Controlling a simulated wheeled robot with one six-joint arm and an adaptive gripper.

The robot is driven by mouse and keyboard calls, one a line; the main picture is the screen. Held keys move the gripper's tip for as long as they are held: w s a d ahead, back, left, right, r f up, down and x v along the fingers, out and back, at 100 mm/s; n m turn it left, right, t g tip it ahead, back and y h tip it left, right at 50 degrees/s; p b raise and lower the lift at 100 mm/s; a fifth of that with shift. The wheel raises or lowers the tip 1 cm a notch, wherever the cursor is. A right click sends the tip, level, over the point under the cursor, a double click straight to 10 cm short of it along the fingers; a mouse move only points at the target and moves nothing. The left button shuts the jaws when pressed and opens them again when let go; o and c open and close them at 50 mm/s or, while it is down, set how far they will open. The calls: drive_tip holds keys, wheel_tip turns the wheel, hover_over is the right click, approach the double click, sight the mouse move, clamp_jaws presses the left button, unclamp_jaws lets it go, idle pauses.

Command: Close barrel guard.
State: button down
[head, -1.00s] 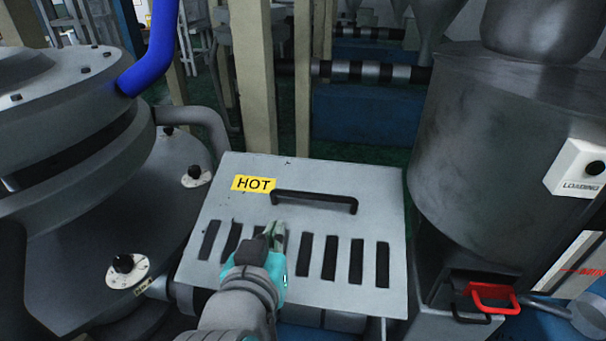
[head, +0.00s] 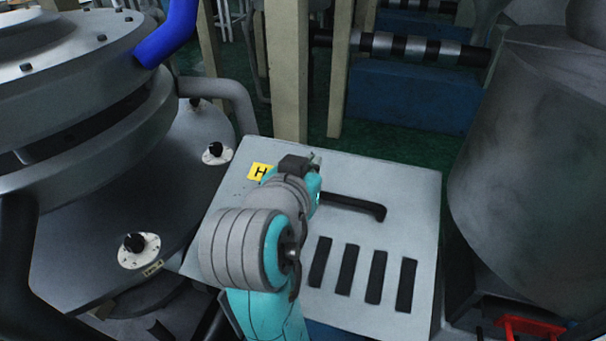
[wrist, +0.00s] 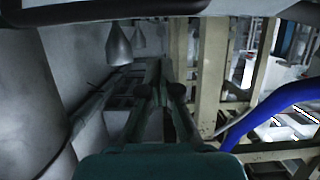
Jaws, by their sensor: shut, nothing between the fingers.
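The barrel guard (head: 335,275) is a grey metal plate with a row of dark slots, a black bar handle (head: 355,204) and a yellow HOT label (head: 258,172). In the head view it lies down over the machine between the round die unit and the grey hopper, and no raised edge shows. My gripper (head: 305,165) is over the guard's far left part, just left of the handle, shut and empty. My arm hides the left slots, part of the label and the handle's left end. In the wrist view my gripper (wrist: 161,92) points away from the guard's slotted face.
The large round grey die unit (head: 75,110) with knobs stands close on the left, with a blue hose (head: 172,38) above it. The grey hopper (head: 530,160) stands on the right, with a red handle (head: 525,327) below. Beige posts (head: 287,70) rise behind the guard.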

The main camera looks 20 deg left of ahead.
drive_tip(key=shift+w+f, duration=0.75)
drive_tip(key=shift+w, duration=0.15)
drive_tip(key=shift+s+f, duration=0.7)
drive_tip(key=shift+f, duration=0.05)
drive_tip(key=shift+s+f, duration=0.4)
drive_tip(key=shift+f, duration=0.05)
drive_tip(key=shift+f, duration=0.1)
